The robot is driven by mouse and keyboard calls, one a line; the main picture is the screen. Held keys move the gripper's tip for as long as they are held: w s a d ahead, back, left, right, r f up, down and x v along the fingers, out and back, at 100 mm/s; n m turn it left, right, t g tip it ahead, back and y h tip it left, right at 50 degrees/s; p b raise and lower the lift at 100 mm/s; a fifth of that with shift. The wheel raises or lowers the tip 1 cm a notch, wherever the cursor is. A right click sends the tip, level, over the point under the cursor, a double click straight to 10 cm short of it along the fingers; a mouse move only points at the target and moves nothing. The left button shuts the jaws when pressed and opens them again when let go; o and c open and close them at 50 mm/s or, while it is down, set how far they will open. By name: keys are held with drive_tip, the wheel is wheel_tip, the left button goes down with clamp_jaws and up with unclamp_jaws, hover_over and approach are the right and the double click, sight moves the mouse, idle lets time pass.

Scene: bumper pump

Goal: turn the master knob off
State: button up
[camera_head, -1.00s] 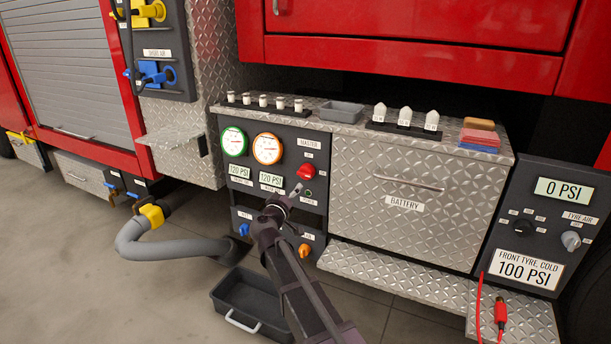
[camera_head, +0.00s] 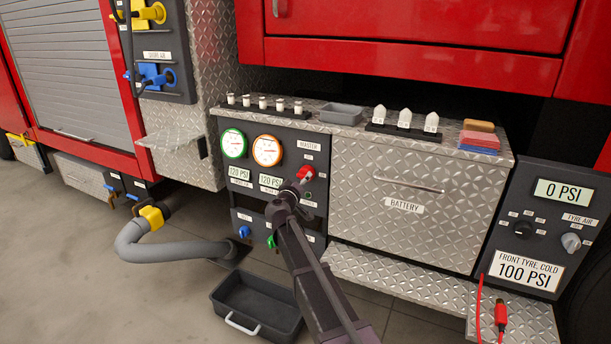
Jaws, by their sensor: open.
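The red master knob (camera_head: 307,172) sits on the dark pump panel, under the MASTER label (camera_head: 308,146) and right of the orange-rimmed gauge. My gripper (camera_head: 299,183) is at the knob's lower left, its tip overlapping the knob's lower edge in the picture. It is open. I cannot tell whether its fingers touch the knob or stand around it. My arm comes up from below and covers part of the lower panel.
Green-rimmed (camera_head: 234,143) and orange-rimmed (camera_head: 267,150) gauges are left of the knob. Below are a blue knob (camera_head: 244,231) and a green knob (camera_head: 271,241). The battery drawer (camera_head: 392,190) is to the right. A black tray (camera_head: 257,300) lies on the floor.

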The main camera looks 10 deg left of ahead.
drive_tip(key=shift+x, duration=2.35)
drive_tip(key=shift+a, duration=0.1)
drive_tip(key=c, duration=1)
